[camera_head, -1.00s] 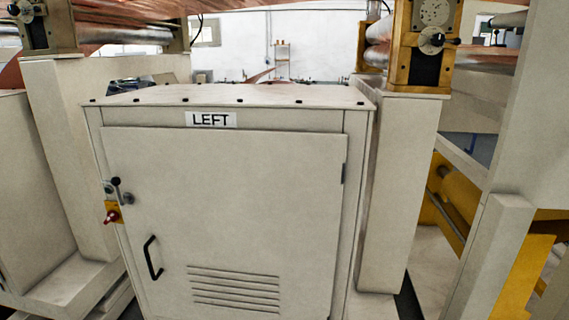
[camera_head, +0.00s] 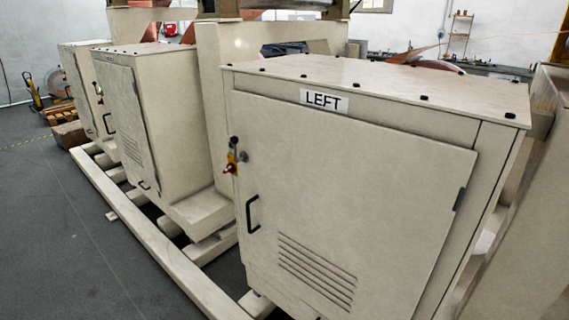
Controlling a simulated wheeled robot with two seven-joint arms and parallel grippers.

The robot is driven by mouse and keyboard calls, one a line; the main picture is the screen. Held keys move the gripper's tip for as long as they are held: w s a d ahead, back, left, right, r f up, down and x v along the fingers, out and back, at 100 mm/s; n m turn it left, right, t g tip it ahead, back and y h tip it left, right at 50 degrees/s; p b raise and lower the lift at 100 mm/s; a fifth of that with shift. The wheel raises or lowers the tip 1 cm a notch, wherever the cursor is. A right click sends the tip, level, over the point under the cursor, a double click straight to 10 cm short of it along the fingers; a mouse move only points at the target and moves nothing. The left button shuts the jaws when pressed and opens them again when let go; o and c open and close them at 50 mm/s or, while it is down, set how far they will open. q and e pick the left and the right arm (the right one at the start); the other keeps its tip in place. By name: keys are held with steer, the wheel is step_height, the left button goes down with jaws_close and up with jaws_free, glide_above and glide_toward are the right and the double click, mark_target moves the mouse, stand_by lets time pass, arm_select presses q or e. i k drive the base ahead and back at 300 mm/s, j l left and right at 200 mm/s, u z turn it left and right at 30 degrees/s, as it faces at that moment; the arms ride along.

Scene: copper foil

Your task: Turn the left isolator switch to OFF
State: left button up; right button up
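The cabinet labelled LEFT (camera_head: 370,180) fills the right half of the head view, its door shut. The isolator switch (camera_head: 231,168) is a small red handle on a yellow plate at the door's left edge. It is seen at a steep angle and too small to read its position. A dark lever handle (camera_head: 234,142) sits just above it. A black pull handle (camera_head: 252,214) is lower on the door. Neither of my grippers is in view.
Another beige cabinet (camera_head: 130,110) stands further left, with more behind it. A low beige frame rail (camera_head: 150,235) runs along the floor in front of them. The dark grey floor (camera_head: 60,240) at the left is open. A wooden pallet (camera_head: 60,113) lies far back.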

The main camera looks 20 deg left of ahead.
mark_target(230, 168)
steer(key=u, duration=1.15)
